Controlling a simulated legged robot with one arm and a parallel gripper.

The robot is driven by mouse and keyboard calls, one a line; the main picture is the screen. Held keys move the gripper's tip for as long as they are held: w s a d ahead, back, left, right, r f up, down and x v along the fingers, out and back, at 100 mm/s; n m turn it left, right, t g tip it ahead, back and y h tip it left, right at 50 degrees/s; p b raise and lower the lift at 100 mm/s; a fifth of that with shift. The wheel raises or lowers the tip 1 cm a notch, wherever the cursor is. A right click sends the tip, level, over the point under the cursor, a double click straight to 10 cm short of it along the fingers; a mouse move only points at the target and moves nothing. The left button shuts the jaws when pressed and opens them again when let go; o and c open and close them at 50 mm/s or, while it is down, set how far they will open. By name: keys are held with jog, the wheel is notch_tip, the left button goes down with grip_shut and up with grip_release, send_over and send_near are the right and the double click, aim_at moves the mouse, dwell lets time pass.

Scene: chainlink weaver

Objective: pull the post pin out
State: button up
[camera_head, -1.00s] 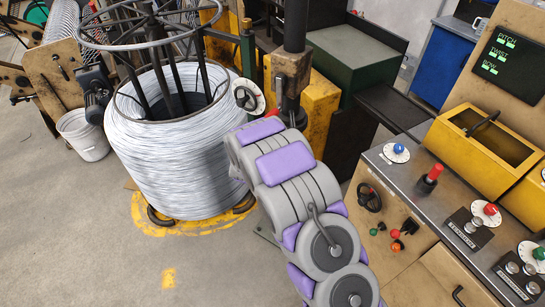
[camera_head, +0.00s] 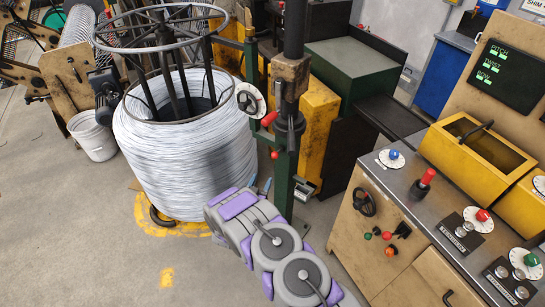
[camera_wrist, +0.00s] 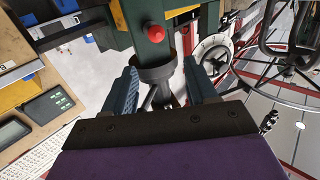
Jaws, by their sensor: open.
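A round red knob (camera_wrist: 154,32) stands out from the green post (camera_wrist: 133,20) in the wrist view. It looks like the head of the post pin; its shaft is hidden. In the head view the red knob (camera_head: 275,155) is on the green post (camera_head: 285,175), below a dark collar (camera_head: 290,124). My gripper (camera_wrist: 164,80) shows in the wrist view with its two blue fingers apart. The dark collar (camera_wrist: 156,66) shows between and beyond the fingertips. The red knob is above the fingertips in that picture, outside the jaws. The head view shows my arm but not clearly my fingers.
A white dial (camera_head: 250,98) and a second red knob (camera_head: 269,119) sit left of the post. A large wire coil (camera_head: 185,145) stands farther left. A control bench (camera_head: 445,205) is at the right. Some grey floor (camera_head: 60,230) is clear at the left.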

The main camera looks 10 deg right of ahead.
aim_at(273, 157)
jog(key=b+x, duration=0.2)
jog(key=x, duration=1.2)
jog(key=shift+s+d, duration=0.15)
jog(key=shift+w, duration=0.35)
jog(key=shift+w+d, duration=0.55)
jog(key=shift+d, duration=0.1)
jog(key=shift+a, duration=0.15)
grip_shut()
